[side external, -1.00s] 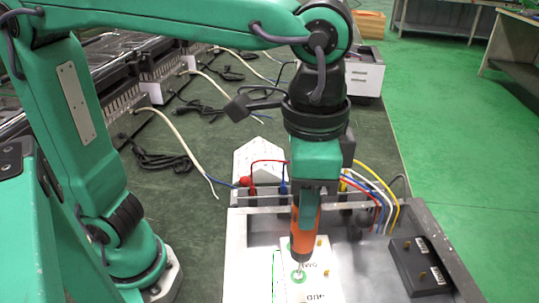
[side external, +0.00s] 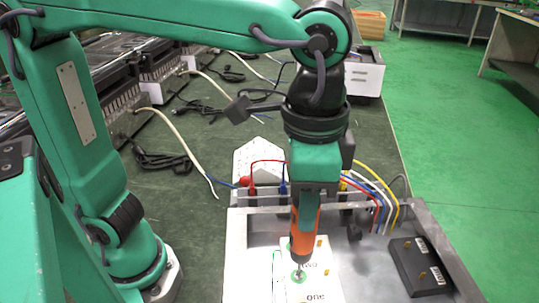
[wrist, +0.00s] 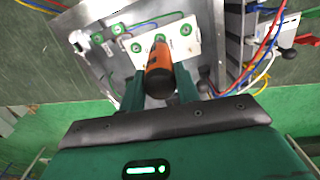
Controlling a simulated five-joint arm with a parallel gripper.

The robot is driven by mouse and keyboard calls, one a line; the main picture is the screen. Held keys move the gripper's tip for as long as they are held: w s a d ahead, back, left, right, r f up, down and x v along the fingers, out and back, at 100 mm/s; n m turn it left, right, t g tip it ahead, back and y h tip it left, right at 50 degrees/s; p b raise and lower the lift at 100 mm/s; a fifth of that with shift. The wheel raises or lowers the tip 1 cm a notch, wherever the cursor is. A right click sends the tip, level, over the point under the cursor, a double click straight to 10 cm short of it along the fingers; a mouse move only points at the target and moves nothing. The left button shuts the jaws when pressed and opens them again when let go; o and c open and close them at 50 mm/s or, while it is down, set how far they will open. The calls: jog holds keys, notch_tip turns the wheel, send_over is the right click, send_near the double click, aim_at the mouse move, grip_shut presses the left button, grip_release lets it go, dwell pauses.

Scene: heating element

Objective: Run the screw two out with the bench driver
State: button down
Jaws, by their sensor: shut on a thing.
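My gripper (side external: 306,208) is shut on the orange and black bench driver (side external: 305,232). In the wrist view the driver (wrist: 158,72) sits between the two fingers of my gripper (wrist: 159,88). The driver points down, and its tip is at a green ring (side external: 298,278) beside the printed word TWO on the white plate (side external: 290,294). The screw two itself is hidden or too small to tell under the tip. The wrist view shows the white plate (wrist: 175,50) with several green rings in a row.
The plate lies in a grey metal tray (side external: 440,225). A black block (side external: 418,267) with brass posts lies at the right. Coloured wires (side external: 375,190) and a red plug (side external: 246,182) are behind the driver. A white power strip (side external: 258,158) stands further back.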

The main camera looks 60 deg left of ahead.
jog(key=shift+f, duration=0.45)
dwell(1.2)
jog(key=shift+r, duration=0.1)
dwell(0.6)
jog(key=shift+r, duration=2.65)
